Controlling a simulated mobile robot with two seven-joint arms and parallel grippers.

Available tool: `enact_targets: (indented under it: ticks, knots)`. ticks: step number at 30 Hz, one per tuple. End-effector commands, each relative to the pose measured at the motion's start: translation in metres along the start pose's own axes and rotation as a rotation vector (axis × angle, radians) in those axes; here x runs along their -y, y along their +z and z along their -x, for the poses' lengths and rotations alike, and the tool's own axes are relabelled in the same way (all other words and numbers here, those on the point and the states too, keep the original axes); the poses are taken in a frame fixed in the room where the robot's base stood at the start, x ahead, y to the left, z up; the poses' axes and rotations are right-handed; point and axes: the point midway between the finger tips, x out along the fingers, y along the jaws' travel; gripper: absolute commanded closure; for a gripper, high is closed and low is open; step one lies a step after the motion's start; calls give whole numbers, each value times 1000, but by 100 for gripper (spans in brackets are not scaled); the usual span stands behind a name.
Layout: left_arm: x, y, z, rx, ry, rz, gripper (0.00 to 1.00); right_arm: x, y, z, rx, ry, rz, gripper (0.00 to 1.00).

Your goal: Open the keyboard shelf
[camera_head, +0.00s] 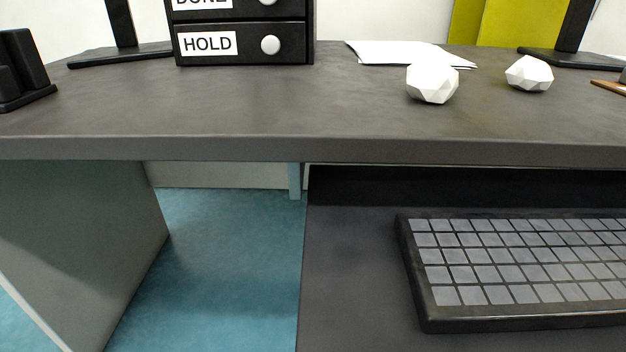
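The dark keyboard shelf (350,270) sits under the right part of the desk and extends out past the desk's front edge. A black keyboard (520,262) with grey keys lies on it and runs off the right side of the picture. The shelf's front and right edges are outside the picture. Neither of my grippers shows in the head view.
The dark desk (270,110) spans the picture. On it stand a black drawer unit (240,42) labelled HOLD, papers (400,52), and two white faceted balls (432,83) (529,73). A grey side panel (85,235) supports the left; blue floor (220,270) is clear beside the shelf.

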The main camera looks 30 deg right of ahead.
Motion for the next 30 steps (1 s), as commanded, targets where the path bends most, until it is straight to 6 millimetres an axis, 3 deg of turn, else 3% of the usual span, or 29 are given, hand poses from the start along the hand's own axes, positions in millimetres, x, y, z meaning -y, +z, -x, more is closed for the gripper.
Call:
enact_targets:
  ticks: [13, 14, 21, 30]
  knots:
    - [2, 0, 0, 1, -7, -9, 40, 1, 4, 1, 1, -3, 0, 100]
    - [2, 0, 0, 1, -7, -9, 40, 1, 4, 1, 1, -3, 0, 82]
    - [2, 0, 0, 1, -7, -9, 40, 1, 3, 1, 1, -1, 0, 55]
    - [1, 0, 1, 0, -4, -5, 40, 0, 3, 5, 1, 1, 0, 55]
